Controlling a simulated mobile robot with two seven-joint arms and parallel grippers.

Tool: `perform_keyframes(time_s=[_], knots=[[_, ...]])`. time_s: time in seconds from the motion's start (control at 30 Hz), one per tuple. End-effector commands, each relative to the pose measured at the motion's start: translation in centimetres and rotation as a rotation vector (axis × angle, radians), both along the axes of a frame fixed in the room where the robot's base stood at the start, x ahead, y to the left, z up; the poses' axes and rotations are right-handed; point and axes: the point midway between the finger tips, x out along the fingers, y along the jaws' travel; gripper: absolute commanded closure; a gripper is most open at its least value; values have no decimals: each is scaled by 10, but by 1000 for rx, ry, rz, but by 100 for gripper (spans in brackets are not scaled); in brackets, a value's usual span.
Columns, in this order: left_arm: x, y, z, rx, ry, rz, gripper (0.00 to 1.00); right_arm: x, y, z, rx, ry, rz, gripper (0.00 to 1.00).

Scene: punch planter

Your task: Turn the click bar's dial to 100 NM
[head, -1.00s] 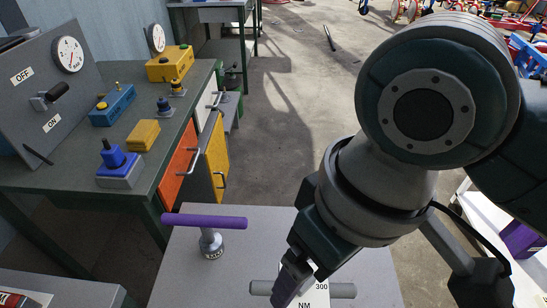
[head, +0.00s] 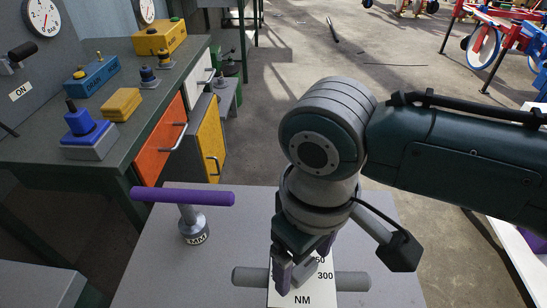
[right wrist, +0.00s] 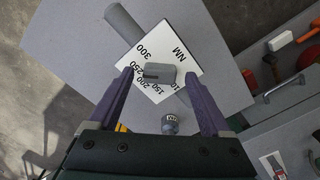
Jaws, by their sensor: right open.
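The click bar is a grey round bar (head: 352,281) on the grey table, with a square white dial plate (head: 318,293) marked NM. In the right wrist view the dial plate (right wrist: 180,52) shows 150, 200, 250 and 300; the 100 figure is partly hidden. A grey knob (right wrist: 159,73) stands at its middle, with a dark mark towards the 250 side. My right gripper (head: 291,277) is over the plate, open, pointing down. In the right wrist view its purple fingers (right wrist: 160,100) are on either side of the knob, apart from it. My left gripper is out of view.
A T-shaped tool with a purple handle (head: 183,196) stands on the table (head: 150,270), left of the click bar. A workbench (head: 60,155) with several coloured boxes and drawers is at the left. Open floor lies behind.

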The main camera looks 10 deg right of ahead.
Motion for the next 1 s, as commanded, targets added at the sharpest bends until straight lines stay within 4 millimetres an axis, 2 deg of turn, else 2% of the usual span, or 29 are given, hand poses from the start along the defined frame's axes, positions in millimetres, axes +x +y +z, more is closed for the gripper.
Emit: perform_keyframes(time_s=[0.1, 0.37, 1.0], knots=[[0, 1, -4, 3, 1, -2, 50, 0, 0, -8, 0, 0, 0, 18], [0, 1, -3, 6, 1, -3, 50, 0, 0, -9, 0, -1, 1, 18], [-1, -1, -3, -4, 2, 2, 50, 0, 0, -9, 0, -1, 0, 88]])
